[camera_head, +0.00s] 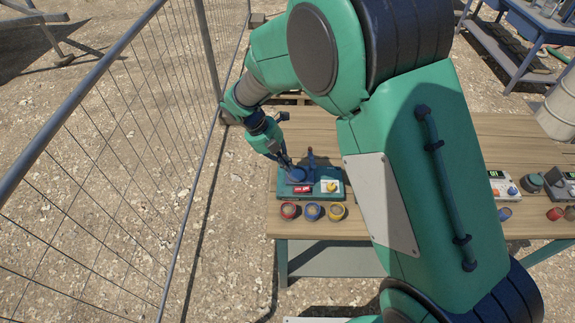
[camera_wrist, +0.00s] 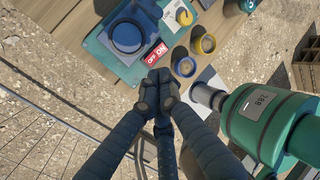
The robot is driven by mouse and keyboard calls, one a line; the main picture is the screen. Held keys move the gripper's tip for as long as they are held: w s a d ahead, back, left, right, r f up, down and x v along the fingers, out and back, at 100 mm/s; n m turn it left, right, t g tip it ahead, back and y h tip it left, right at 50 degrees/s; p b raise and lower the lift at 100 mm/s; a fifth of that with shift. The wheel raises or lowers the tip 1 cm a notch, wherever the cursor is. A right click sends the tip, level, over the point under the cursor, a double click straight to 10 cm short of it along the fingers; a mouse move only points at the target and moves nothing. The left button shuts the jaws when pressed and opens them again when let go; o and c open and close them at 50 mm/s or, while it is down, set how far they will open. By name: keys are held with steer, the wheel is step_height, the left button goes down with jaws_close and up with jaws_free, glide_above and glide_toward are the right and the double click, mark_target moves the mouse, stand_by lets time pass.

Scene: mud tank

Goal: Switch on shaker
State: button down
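The shaker (camera_head: 320,198) is a teal box near the table's left end, with a round blue platform (camera_head: 296,175), a red switch (camera_head: 302,189) on its front edge and a yellow knob (camera_head: 332,186). In the wrist view the switch (camera_wrist: 155,54) reads OFF and ON; which side is pressed I cannot tell. My gripper (camera_head: 287,162) is over the back left of the shaker in the head view. In the wrist view my gripper (camera_wrist: 159,82) shows its fingers together, empty, with the tips appearing just below the switch. Contact cannot be judged.
Red (camera_head: 289,210), blue (camera_head: 312,212) and yellow (camera_head: 337,212) cups stand in front of the shaker. A wire fence (camera_head: 110,130) runs along the left. Scales and small jars (camera_head: 533,182) sit further right on the wooden table (camera_head: 300,228). My arm hides the table's middle.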

mark_target(306, 189)
steer(key=b+x, duration=0.2)
steer(key=x, duration=1)
steer(key=shift+d, duration=0.1)
